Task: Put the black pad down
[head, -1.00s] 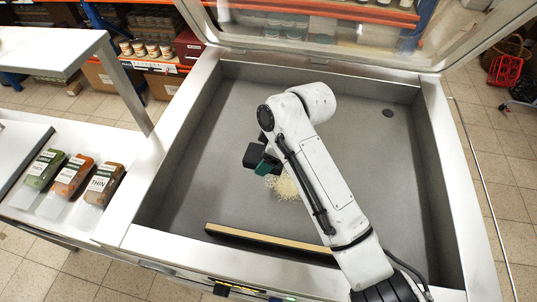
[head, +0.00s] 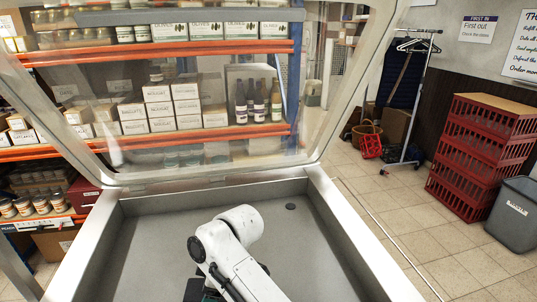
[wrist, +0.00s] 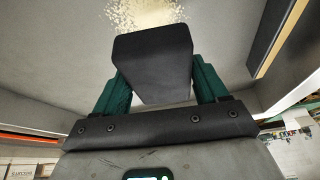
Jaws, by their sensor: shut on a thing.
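The black pad (wrist: 152,62) is a dark block between the two green fingers of my gripper (wrist: 152,85) in the wrist view. My gripper is shut on it. Beyond the pad, a pale crumbly heap (wrist: 140,14) lies on the grey floor of a deep basin. I cannot tell whether the pad touches the basin floor.
A long dark bar with a tan edge (wrist: 268,45) lies in the basin at the right of the wrist view. The raised clear lid (head: 210,90) stands behind the basin. Shelves of jars and boxes (head: 172,105) are beyond. Red crates (head: 480,150) and a grey bin (head: 513,212) stand right.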

